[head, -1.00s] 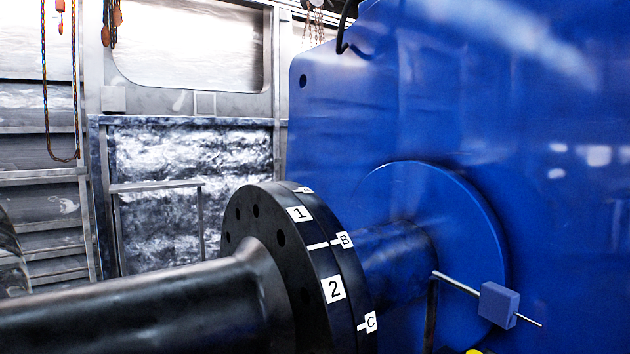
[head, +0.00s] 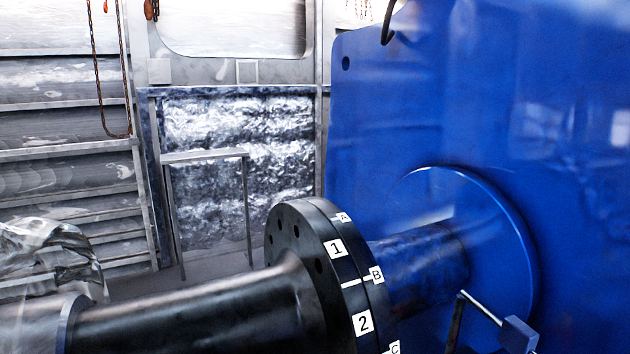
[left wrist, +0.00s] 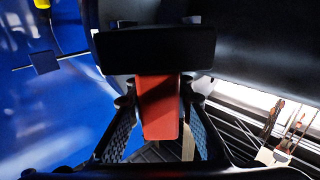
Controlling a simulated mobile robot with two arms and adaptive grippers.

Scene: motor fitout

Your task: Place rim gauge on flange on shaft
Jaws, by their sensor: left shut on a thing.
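The dark flange (head: 318,262) sits on the shaft (head: 190,325) in the head view. Its rim carries white labels 1, 2, A, B and part of C. My left gripper (left wrist: 158,92) shows only in the left wrist view. Its fingers are shut on a red piece with a black block (left wrist: 155,48) at its far end; this looks like the rim gauge (left wrist: 160,112). A large dark curved surface (left wrist: 255,40) lies close behind the black block; whether they touch cannot be told. No gauge shows on the visible flange rim in the head view. My right gripper is in neither view.
A large blue motor housing (head: 480,100) fills the right of the head view. A thin rod with a small blue block (head: 518,335) stands beside the shaft, near the housing. A metal frame (head: 205,155) and grey wall lie behind. Space above the flange looks clear.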

